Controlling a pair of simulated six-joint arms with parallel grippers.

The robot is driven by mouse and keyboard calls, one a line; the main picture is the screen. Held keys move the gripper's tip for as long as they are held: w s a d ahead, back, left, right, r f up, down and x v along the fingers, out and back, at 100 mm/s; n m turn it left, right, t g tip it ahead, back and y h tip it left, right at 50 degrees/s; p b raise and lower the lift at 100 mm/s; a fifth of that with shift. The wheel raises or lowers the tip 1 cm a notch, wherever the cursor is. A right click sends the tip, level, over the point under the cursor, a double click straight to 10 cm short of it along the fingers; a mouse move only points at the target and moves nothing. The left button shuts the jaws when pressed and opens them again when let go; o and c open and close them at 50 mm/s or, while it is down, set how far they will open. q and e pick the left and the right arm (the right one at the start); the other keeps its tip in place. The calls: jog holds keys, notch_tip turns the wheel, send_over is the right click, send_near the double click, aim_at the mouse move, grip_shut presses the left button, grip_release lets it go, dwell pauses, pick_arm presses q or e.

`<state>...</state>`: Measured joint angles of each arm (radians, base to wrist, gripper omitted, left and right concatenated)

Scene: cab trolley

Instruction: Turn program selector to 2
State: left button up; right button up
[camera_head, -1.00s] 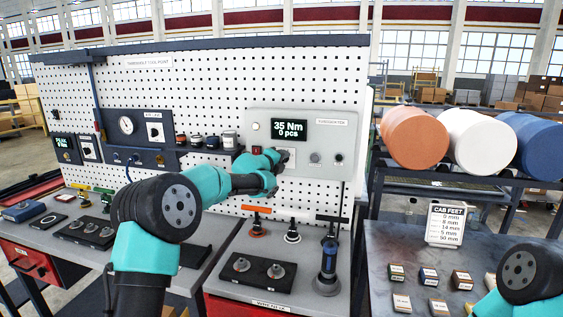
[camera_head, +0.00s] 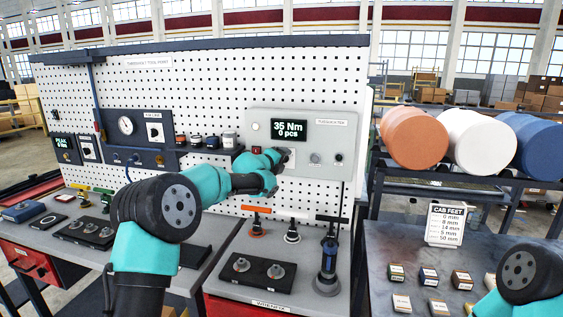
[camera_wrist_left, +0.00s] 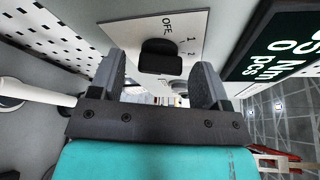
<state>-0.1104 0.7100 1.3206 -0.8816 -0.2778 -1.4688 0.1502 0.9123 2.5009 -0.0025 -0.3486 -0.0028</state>
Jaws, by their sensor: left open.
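The program selector is a black knob (camera_wrist_left: 160,57) on a white plate (camera_wrist_left: 190,22) marked OFF, 1 and 2. I cannot tell clearly which mark the knob points at. In the head view the selector plate (camera_head: 291,158) is mostly hidden behind my left gripper (camera_head: 281,156). In the left wrist view my left gripper (camera_wrist_left: 160,82) is open, with one finger on each side of the knob and a gap to it. The knob is a little beyond the fingertips and not gripped. My right gripper is out of view; only a part of my right arm shows at lower right.
The selector sits on a grey control panel (camera_head: 259,124) with a display (camera_head: 289,130) reading 35 Nm, 0 pcs. Small buttons (camera_head: 315,158) lie right of it. A tool shelf (camera_head: 215,152) is to the left. A blue-black tool (camera_head: 327,265) stands on the bench below.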

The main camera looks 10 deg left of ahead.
pick_arm(q)
jog(key=v, duration=1.7)
jog(key=shift+s, duration=0.2)
jog(key=shift+a+r, duration=0.1)
